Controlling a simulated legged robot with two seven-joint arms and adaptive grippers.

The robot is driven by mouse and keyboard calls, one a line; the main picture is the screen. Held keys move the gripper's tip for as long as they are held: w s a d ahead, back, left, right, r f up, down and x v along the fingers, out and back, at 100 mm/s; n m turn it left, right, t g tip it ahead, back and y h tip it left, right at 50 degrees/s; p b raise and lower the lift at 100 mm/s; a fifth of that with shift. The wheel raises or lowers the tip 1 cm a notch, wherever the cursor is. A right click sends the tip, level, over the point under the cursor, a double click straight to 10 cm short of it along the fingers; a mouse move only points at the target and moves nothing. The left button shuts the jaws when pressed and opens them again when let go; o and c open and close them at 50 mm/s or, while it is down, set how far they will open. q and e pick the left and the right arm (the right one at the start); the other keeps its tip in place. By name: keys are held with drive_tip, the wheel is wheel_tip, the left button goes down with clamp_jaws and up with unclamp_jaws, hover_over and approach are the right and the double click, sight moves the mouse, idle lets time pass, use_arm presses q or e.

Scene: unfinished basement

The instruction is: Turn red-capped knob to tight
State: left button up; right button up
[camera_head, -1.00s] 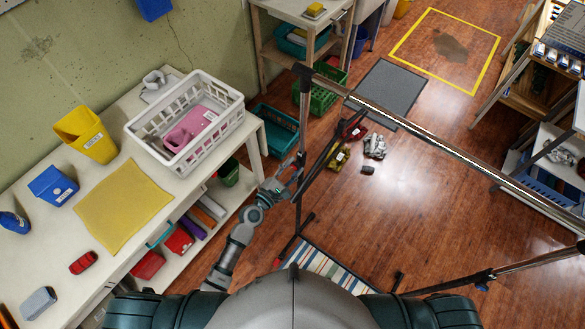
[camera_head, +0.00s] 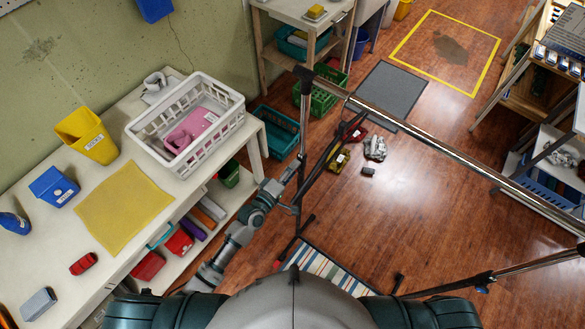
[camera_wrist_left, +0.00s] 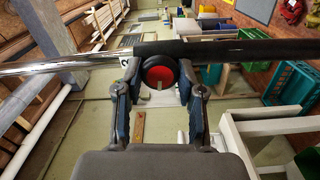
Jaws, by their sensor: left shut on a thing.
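The red-capped knob (camera_wrist_left: 159,72) sits on a rail of the metal rack in the left wrist view. It has a dark round rim, a red face and a pale mark low on the cap. My left gripper (camera_wrist_left: 160,90) has its two fingers on either side of the knob, shut on it. In the head view my left gripper (camera_head: 292,178) is at the rack's left upright (camera_head: 304,115), and the knob is too small or hidden to make out there. My right gripper is not in view.
The rack's chrome top rail (camera_head: 430,145) crosses the space in front of me. A workbench with a white basket (camera_head: 228,115) and yellow mat (camera_head: 122,205) stands left. Shoes (camera_head: 375,148) and a grey mat (camera_head: 388,90) lie on the floor.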

use_arm(q)
drive_tip(key=m+p, duration=0.1)
drive_tip(key=m, duration=0.4)
drive_tip(key=m+p, duration=0.1)
drive_tip(key=m, duration=0.5)
drive_tip(key=m+p, duration=0.2)
drive_tip(key=m, duration=0.3)
drive_tip(key=shift+s+d+f, duration=0.1)
drive_tip(key=shift+s+f, duration=0.15)
drive_tip(key=shift+f, duration=0.1)
drive_tip(key=shift+m, duration=0.4)
drive_tip(key=shift+r, duration=0.1)
drive_tip(key=o, duration=1.1)
drive_tip(key=shift+w, duration=0.1)
drive_tip(key=v, duration=1.2)
drive_tip(key=shift+w+r, duration=0.1)
